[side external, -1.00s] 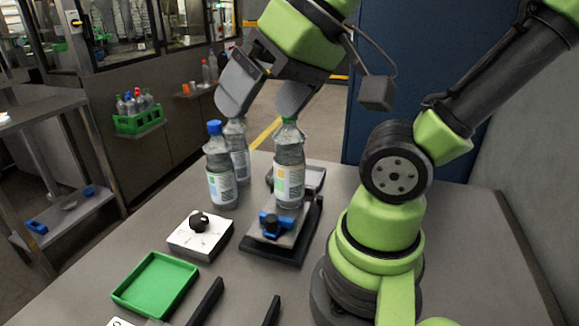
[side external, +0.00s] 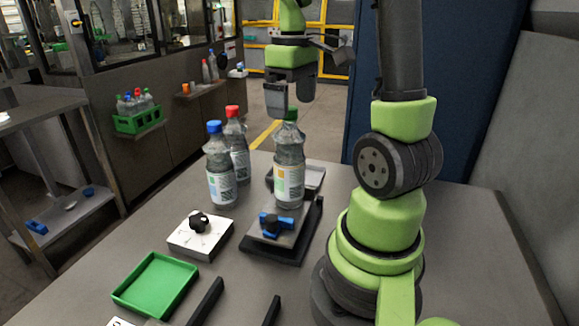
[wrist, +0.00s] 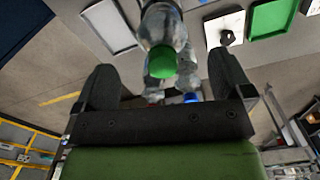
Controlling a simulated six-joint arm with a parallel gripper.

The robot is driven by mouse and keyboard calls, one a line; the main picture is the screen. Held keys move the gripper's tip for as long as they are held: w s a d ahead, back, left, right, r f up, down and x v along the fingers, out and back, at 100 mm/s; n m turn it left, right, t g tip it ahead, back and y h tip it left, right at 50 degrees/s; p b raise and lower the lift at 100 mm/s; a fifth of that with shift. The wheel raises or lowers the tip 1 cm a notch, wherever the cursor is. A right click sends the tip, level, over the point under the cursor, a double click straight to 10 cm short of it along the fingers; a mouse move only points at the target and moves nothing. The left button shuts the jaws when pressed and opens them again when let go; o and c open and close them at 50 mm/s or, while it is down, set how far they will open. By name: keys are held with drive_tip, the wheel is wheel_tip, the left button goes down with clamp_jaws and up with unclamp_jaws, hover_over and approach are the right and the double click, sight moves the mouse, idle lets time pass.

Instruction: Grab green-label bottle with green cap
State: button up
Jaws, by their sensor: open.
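The green-capped bottle (side external: 290,165) stands upright on the black and grey labeller stand (side external: 282,235). Its label shows orange, white and green patches. In the wrist view its green cap (wrist: 161,61) lies ahead of the jaws, roughly midway between them. My gripper (side external: 292,100) is open and empty, above and behind the bottle, with its fingers near cap height. In the wrist view my gripper (wrist: 160,80) shows both dark fingers wide apart. I cannot tell the exact gap between fingers and bottle.
A blue-capped bottle (side external: 220,170) and a red-capped bottle (side external: 237,150) stand close on the left. A white block with a black knob (side external: 200,236) and a green tray (side external: 155,284) lie in front.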

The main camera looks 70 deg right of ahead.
sight(290, 125)
drive_tip(key=f, duration=0.5)
drive_tip(key=shift+w+f, duration=0.2)
drive_tip(key=shift+f, duration=0.1)
drive_tip(key=shift+c, duration=0.5)
drive_tip(key=c, duration=1.6)
drive_tip(key=shift+c, duration=0.2)
drive_tip(key=shift+r, duration=0.1)
